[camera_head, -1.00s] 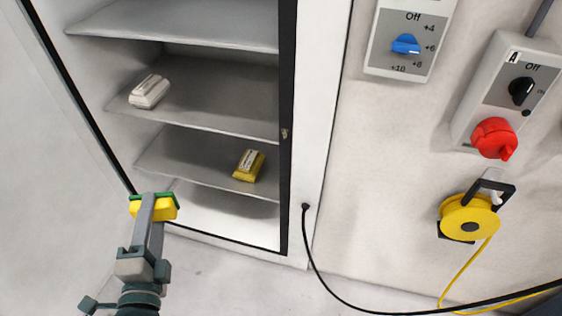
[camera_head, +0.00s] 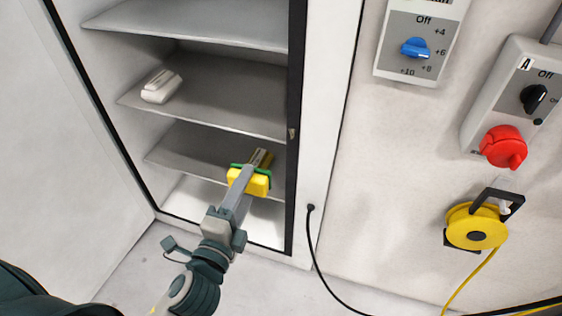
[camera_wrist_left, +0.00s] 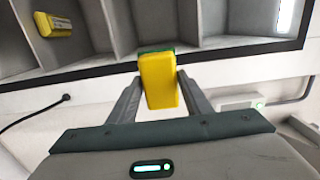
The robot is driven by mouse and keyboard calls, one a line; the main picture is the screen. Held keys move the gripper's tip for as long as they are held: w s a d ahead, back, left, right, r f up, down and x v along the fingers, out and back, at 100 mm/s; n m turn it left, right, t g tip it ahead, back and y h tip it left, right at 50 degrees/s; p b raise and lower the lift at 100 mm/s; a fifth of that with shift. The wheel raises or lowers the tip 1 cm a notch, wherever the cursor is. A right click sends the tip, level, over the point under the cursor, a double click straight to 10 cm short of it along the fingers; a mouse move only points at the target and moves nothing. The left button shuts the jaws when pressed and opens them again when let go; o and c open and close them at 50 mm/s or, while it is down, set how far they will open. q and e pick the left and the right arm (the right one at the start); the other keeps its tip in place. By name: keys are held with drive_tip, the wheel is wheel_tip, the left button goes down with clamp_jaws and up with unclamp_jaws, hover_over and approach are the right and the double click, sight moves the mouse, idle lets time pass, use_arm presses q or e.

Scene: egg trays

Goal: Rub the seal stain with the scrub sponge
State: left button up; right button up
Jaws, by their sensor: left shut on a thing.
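My left gripper (camera_head: 247,178) is shut on the scrub sponge (camera_head: 259,187), a yellow block with a green side. It is in front of the open cabinet's lower shelves, left of the black door seal (camera_head: 293,180) and apart from it. In the left wrist view the sponge (camera_wrist_left: 160,80) sits between the two fingers of my left gripper (camera_wrist_left: 160,92). A small brownish mark (camera_head: 292,133) shows on the seal's right upright, above and right of the sponge; I cannot tell whether it is the seal stain. My right gripper is not in view.
A white pack (camera_head: 161,87) lies on a middle shelf. A yellow pack (camera_head: 264,157) on a lower shelf is partly hidden behind the sponge. The wall at right carries a blue dial (camera_head: 415,47), a red switch (camera_head: 504,147) and a yellow reel (camera_head: 476,226). A black cable (camera_head: 314,245) hangs beside the cabinet.

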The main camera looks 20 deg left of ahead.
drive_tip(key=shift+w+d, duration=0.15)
use_arm(q)
drive_tip(key=shift+w+f, duration=0.1)
drive_tip(key=shift+w, duration=0.15)
drive_tip(key=w+f, duration=0.3)
drive_tip(key=w, duration=0.4)
drive_tip(key=w+d+f+p, duration=0.1)
drive_tip(key=w+f, duration=0.2)
drive_tip(key=w, duration=0.4)
drive_tip(key=shift+f+h, duration=0.3)
drive_tip(key=shift+f, duration=0.1)
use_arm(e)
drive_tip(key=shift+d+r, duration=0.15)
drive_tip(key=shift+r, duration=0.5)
use_arm(q)
drive_tip(key=shift+w, duration=0.1)
drive_tip(key=shift+w, duration=0.15)
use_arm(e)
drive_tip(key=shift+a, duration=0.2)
